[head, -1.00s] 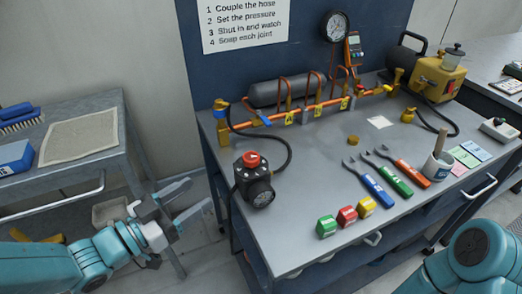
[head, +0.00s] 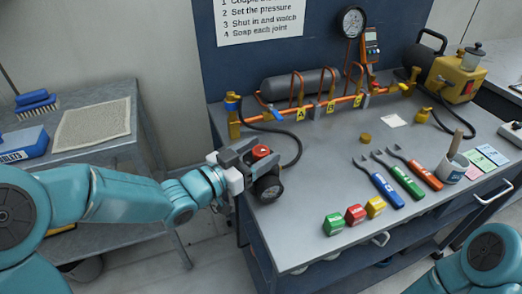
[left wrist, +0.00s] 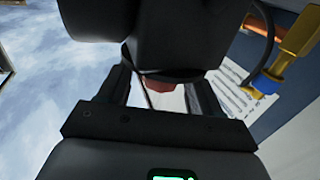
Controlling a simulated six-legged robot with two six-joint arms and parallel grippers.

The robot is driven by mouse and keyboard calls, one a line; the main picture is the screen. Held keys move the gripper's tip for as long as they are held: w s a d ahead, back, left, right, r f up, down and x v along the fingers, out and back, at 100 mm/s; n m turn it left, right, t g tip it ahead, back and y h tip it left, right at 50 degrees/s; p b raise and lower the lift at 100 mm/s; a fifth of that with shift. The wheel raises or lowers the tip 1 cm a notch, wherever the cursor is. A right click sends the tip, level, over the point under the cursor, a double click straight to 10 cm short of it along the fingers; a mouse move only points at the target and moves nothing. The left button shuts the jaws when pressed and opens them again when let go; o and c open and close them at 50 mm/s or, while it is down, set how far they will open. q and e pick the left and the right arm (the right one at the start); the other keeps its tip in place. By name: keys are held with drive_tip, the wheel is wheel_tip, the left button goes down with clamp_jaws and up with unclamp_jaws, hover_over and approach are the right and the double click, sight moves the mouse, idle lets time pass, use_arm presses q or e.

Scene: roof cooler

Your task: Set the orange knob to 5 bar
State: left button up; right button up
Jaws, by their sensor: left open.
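The orange knob (head: 261,152) sits on top of the black regulator (head: 268,187) at the bench's left front corner. The regulator's round gauge faces forward; its reading is too small to tell. My left gripper (head: 254,156) is open at the knob, reaching in from the left. In the left wrist view the knob's orange edge (left wrist: 158,84) shows between the two fingers, with the black regulator body (left wrist: 165,35) beyond. Whether either finger touches the knob cannot be told. My right gripper is out of the picture.
Behind stand an orange pipe manifold (head: 320,106) and a pressure gauge (head: 352,21). A black hose runs close behind the regulator. Green, red and yellow blocks (head: 355,214) and several tools (head: 400,175) lie to the right. A side table (head: 95,124) stands left.

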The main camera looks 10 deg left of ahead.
use_arm(q)
drive_tip(key=shift+w+d, duration=0.25)
drive_tip(key=shift+w, duration=0.15)
